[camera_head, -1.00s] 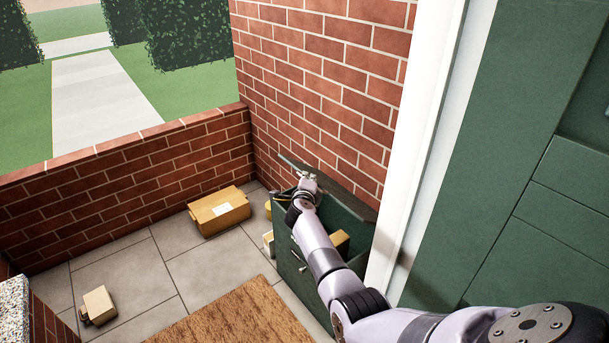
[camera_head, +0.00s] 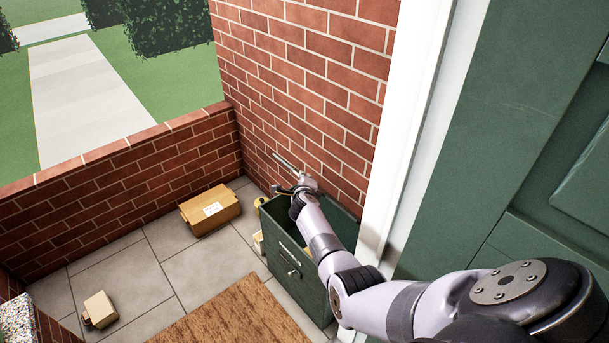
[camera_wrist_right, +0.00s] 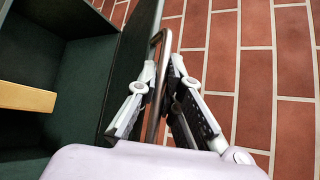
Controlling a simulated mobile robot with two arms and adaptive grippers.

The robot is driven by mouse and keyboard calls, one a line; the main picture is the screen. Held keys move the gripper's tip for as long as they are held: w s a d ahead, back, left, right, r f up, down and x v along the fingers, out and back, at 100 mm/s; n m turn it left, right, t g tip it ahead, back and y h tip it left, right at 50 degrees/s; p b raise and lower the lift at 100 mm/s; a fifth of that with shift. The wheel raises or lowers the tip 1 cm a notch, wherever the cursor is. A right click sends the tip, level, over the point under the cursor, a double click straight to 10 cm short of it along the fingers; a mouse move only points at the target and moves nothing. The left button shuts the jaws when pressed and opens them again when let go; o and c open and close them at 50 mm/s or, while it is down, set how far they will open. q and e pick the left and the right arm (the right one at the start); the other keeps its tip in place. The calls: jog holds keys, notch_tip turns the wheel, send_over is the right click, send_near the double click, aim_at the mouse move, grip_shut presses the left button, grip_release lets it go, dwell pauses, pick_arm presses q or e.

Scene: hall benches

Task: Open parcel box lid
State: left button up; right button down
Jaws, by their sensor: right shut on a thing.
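The dark green parcel box (camera_head: 290,262) stands against the brick wall beside the door frame. Its lid (camera_head: 284,160) is raised and seen nearly edge-on in the head view; my arm partly hides it. My right gripper (camera_head: 300,185) is at the lid. In the right wrist view, the gripper (camera_wrist_right: 163,75) is shut on the metal lid handle (camera_wrist_right: 154,95), next to the dark green lid panel (camera_wrist_right: 130,65). The box interior (camera_wrist_right: 80,85) shows open at left, with a tan parcel (camera_wrist_right: 25,96) inside. My left gripper is out of view.
A cardboard parcel (camera_head: 211,211) lies on the paving by the low brick wall (camera_head: 120,178). A smaller parcel (camera_head: 100,309) lies at lower left. A brown doormat (camera_head: 235,318) lies before the box. The green door (camera_head: 480,130) and white frame (camera_head: 405,110) are close on the right.

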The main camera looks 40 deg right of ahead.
jog(key=d+r+p, duration=0.3)
jog(key=d+r, duration=0.2)
jog(key=d, duration=0.5)
jog(key=shift+w+d+r, duration=0.2)
jog(key=shift+w+d, duration=0.2)
jog(key=shift+w, duration=0.05)
jog(key=c, duration=1.7)
grip_release()
jog(key=shift+a, duration=0.1)
jog(key=shift+p, duration=0.3)
